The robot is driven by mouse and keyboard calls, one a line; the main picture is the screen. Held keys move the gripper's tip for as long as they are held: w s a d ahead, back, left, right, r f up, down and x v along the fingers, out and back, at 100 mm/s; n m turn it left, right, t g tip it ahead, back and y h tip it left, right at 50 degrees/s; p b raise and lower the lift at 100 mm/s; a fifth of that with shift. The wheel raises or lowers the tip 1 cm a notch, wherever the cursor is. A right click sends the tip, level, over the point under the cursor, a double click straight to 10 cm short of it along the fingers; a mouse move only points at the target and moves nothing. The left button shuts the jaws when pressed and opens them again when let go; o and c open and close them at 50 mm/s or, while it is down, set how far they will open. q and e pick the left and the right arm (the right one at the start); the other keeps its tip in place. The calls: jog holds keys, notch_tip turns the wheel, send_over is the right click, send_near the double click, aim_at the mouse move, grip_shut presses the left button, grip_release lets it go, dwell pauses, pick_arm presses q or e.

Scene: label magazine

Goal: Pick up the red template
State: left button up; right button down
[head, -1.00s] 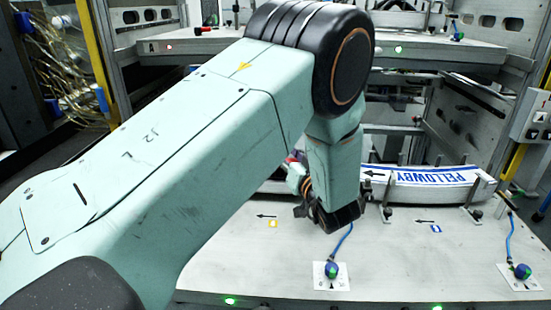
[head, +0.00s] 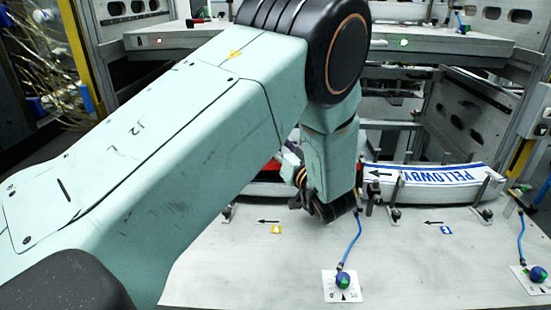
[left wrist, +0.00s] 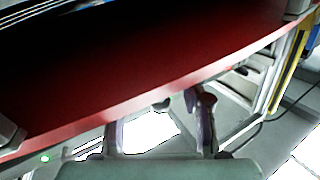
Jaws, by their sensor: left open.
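The red template (left wrist: 130,75) fills much of the left wrist view as a broad, curved red panel. In the head view only a small red part (head: 268,171) shows behind my left arm; the rest is hidden. My left gripper (head: 325,207) is low over the shelf, close in front of the template. In the left wrist view its two fingers (left wrist: 160,115) are apart with nothing seen between them, near the panel's lower edge. I cannot tell whether they touch it. My right gripper is not in view.
A white curved template with blue lettering (head: 437,177) stands at the right, behind thin posts (head: 395,212). Blue-green knobs (head: 343,281) on cords lie on the front of the grey shelf (head: 240,270). An upper shelf (head: 450,45) is behind my arm.

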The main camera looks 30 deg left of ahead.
pick_arm(q)
jog(key=shift+w+a+f, duration=0.2)
jog(key=shift+a, duration=0.05)
jog(key=shift+s+d+r, duration=0.2)
jog(key=shift+d, duration=0.1)
jog(key=shift+c, duration=1.4)
jog(key=shift+w+a+f, duration=0.1)
jog(key=shift+a+f, duration=0.05)
jog(key=c, duration=0.5)
grip_shut()
